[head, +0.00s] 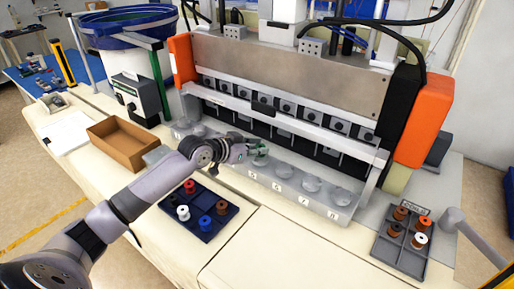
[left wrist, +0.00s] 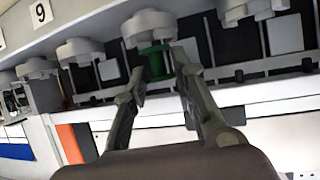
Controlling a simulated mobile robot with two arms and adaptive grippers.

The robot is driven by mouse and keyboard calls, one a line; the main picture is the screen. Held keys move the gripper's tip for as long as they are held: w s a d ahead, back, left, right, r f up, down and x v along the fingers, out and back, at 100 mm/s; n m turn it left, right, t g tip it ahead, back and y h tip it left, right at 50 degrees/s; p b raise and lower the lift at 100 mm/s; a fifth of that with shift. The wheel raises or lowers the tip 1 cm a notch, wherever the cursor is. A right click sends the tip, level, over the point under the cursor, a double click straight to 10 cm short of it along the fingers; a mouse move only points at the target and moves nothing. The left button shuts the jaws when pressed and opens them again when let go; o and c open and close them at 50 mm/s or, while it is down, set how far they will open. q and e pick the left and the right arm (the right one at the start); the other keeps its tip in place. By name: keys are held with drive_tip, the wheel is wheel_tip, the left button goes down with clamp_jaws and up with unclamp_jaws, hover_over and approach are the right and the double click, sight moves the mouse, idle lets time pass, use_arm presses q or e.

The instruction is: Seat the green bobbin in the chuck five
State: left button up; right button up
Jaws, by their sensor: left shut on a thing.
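The green bobbin (head: 261,160) is at the chuck above the label 5 (head: 250,175), on the pale ledge in front of the machine. My left gripper (head: 249,151) is shut on it. In the left wrist view, the green bobbin (left wrist: 155,60) is between my fingertips (left wrist: 160,67), its end against the pale chuck (left wrist: 148,27). That view is upside down. I cannot tell whether the bobbin sits fully down in the chuck. The neighbouring chuck (left wrist: 80,48) looks empty. My right gripper is not in view.
More chucks (head: 312,184) run right along the ledge (head: 295,193). The machine's beam (head: 290,116) stands close behind them. A dark tray (head: 198,226) of bobbins lies below my arm, a brown box (head: 123,146) to the left. Another bobbin tray (head: 401,250) stands at the right.

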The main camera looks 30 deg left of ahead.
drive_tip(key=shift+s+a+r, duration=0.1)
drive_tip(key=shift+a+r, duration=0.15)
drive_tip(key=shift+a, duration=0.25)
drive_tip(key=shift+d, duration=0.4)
use_arm(q)
drive_tip(key=shift+p, duration=0.5)
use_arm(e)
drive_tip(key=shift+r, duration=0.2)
use_arm(q)
drive_tip(key=shift+r, duration=0.15)
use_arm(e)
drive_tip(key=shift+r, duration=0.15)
use_arm(q)
drive_tip(key=shift+r+p, duration=0.65)
drive_tip(key=shift+p, duration=0.15)
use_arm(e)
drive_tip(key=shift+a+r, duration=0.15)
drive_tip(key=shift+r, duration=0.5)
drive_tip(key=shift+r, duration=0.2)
